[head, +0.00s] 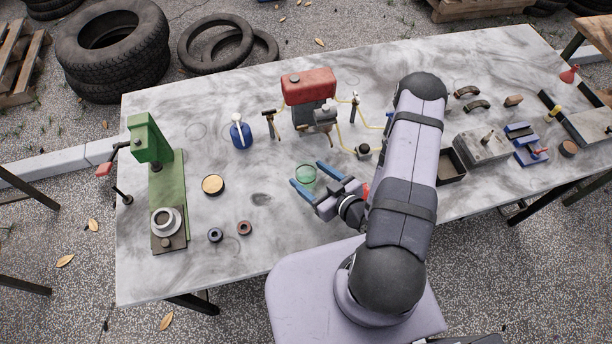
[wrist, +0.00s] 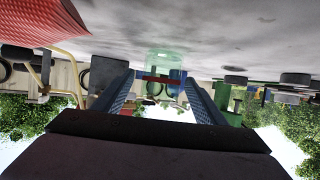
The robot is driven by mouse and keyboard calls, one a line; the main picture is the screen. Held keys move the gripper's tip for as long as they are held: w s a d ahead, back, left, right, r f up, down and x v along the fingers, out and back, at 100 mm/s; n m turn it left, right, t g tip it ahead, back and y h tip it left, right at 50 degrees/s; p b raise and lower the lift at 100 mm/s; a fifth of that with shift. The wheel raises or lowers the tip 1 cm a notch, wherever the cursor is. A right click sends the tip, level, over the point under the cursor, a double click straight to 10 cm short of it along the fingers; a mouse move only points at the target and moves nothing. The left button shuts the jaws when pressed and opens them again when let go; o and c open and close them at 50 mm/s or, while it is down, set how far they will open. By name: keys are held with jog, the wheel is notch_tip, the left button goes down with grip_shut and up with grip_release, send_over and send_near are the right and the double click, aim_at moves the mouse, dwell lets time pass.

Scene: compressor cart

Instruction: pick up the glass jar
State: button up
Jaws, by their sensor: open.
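The glass jar (head: 306,172) is small, clear and green-tinted. It stands on the grey marbled table in the head view, left of my forearm. My gripper (head: 308,177) is open, its two blue fingers spread with the jar at the mouth between their tips. In the wrist view, which appears upside down, the jar (wrist: 166,60) is at or just past the fingertips of my gripper (wrist: 160,78). I see no finger closed on it. Whether the jar is fully between the tips cannot be told.
A red tank (head: 309,86) with a dark engine and yellow hoses stands behind the jar. A blue bottle (head: 241,132) is back left. A round tan-topped tin (head: 212,185) and green press (head: 165,180) stand farther left. A black tray (head: 451,167) is right of my arm.

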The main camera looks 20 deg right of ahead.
aim_at(301, 170)
jog(key=shift+w+a+f, duration=0.15)
jog(key=shift+w+a, duration=0.05)
jog(key=shift+w, duration=0.2)
jog(key=shift+b+x, duration=0.8)
jog(key=shift+x, duration=1.75)
jog(key=shift+a, duration=0.1)
jog(key=c, duration=1.2)
